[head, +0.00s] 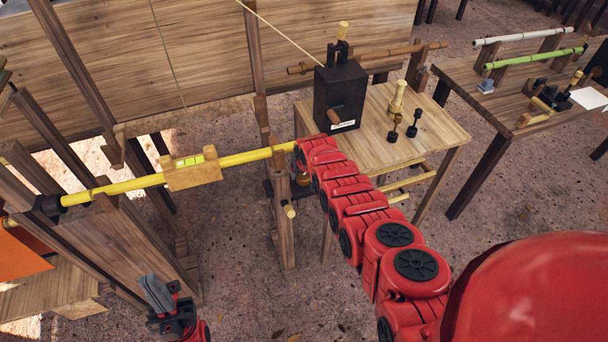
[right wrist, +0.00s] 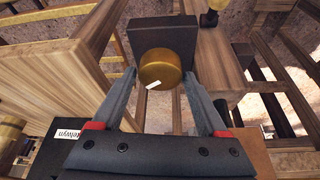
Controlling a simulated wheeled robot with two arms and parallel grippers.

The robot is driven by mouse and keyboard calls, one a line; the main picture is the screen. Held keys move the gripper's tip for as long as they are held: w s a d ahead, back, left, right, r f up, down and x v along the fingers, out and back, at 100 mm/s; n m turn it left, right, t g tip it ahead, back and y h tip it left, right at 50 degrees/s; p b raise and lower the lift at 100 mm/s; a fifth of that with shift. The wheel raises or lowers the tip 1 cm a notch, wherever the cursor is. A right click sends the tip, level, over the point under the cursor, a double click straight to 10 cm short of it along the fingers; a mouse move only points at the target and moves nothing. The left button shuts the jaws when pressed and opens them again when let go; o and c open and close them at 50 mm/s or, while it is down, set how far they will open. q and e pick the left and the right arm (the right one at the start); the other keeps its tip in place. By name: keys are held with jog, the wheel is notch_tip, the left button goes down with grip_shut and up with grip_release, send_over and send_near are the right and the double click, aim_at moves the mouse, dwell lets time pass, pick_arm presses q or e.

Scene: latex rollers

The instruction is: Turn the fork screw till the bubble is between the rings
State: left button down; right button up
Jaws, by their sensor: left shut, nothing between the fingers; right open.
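A level block of light wood (head: 194,171) sits on a long yellow pole (head: 130,183) in the head view. Its small yellow-green vial (head: 190,160) is on top; the bubble and rings are too small to tell apart. In the right wrist view a round brass screw head (right wrist: 166,66) with a white mark stands before a dark block (right wrist: 165,35). My right gripper (right wrist: 160,82) is open, its fingers on either side of the screw head; contact is unclear. In the head view my red right arm hides that gripper. My left gripper (head: 158,292) is shut and empty at the lower left, away from the pole.
A wooden table (head: 437,124) behind my right arm carries a black box (head: 340,90) and several small turned pieces. Another bench (head: 500,115) with green and white rods stands at the right. Wooden posts and supports crowd the left.

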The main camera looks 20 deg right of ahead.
jog(key=c, duration=1.1)
jog(key=shift+s+f+n, duration=0.1)
jog(key=shift+n, duration=0.2)
jog(key=shift+d+n+y+b, duration=0.15)
jog(key=shift+n+y+b, duration=0.25)
jog(key=shift+n+b, duration=0.15)
jog(key=shift+f+n+b, duration=0.1)
jog(key=shift+n+b, duration=0.2)
jog(key=shift+n, duration=0.15)
jog(key=n+y+b, duration=0.1)
jog(key=n+b, duration=0.2)
jog(key=b, duration=0.4)
jog(key=n+g+y+b, duration=0.1)
jog(key=n+b, duration=0.3)
jog(key=b, duration=0.4)
jog(key=shift+d+f+y, duration=0.1)
jog(key=shift+f+y, duration=0.05)
jog(key=shift+y, duration=0.25)
jog(key=shift+r+n+g+b, duration=0.3)
jog(key=shift+n+b, duration=0.2)
jog(key=shift+b, duration=0.45)
